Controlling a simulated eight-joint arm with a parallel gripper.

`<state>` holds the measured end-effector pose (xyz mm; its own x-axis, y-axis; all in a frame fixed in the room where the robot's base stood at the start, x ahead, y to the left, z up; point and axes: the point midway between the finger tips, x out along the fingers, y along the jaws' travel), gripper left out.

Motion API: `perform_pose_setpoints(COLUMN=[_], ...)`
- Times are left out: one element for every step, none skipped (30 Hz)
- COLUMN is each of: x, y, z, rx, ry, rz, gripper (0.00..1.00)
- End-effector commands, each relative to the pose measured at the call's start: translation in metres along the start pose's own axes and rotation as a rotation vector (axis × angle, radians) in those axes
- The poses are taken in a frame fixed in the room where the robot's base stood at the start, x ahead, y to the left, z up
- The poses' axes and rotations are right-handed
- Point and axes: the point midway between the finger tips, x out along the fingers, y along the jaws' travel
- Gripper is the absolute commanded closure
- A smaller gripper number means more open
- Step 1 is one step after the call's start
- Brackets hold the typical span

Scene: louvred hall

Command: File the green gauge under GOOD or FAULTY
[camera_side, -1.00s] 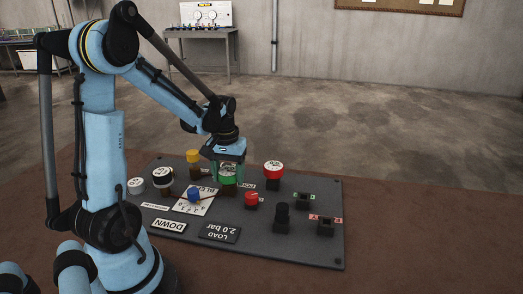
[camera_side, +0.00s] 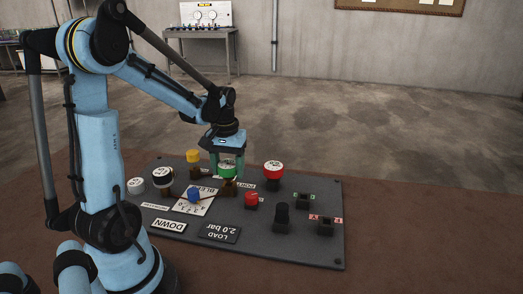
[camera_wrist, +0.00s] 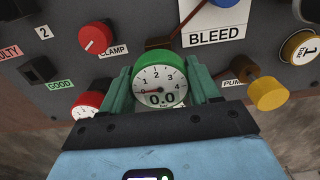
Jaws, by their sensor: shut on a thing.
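The green gauge (camera_side: 227,171) is between the fingers of my gripper (camera_side: 229,163), which is shut on it. In the wrist view the gauge (camera_wrist: 159,87) has a white dial reading 0.0, its needle near 0, framed by the green fingers. A brown block (camera_side: 228,189) shows under the gauge; whether they touch I cannot tell. The GOOD label (camera_side: 305,195) is green, by a dark block (camera_side: 303,205) at the panel's right. The red FAULTY label (camera_wrist: 9,53) is partly cut off in the wrist view; its dark block (camera_side: 325,229) is nearer the front right.
DOWN and LOAD 2.0 bar plates lie at the front.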

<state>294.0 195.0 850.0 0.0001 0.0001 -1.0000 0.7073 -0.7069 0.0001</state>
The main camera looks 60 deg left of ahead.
Motion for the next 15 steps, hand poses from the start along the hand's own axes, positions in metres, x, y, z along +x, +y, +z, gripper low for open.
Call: perform_pose_setpoints(x=[-0.006, -0.009, -0.014, -0.017, -0.020, -0.025, -0.028, -0.031, -0.035, -0.039, -0.042, -0.046, -0.049, -0.052, -0.056], y=[0.000, 0.000, 0.000, 0.000, 0.000, 0.000, 0.000, 0.000, 0.000, 0.000, 0.000, 0.000, 0.000, 0.000, 0.000], z=[0.000, 0.001, 0.001, 0.001, 0.000, 0.000, 0.000, 0.000, 0.001, 0.001, 0.001, 0.000, 0.000, 0.000, 0.000], rx=[0.000, 0.000, 0.000, 0.000, 0.000, 0.000, 0.000, 0.000, 0.000, 0.000, 0.000, 0.000, 0.000, 0.000, 0.000], ry=[0.000, 0.000, 0.000, 0.000, 0.000, 0.000, 0.000, 0.000, 0.000, 0.000, 0.000, 0.000, 0.000, 0.000, 0.000], rz=[0.000, 0.000, 0.000, 0.000, 0.000, 0.000, 0.000, 0.000, 0.000, 0.000, 0.000, 0.000, 0.000, 0.000, 0.000], gripper=[1.00, 1.00, 1.00, 1.00, 1.00, 1.00, 1.00, 1.00, 1.00, 1.00, 1.00, 1.00, 1.00, 1.00, 1.00])
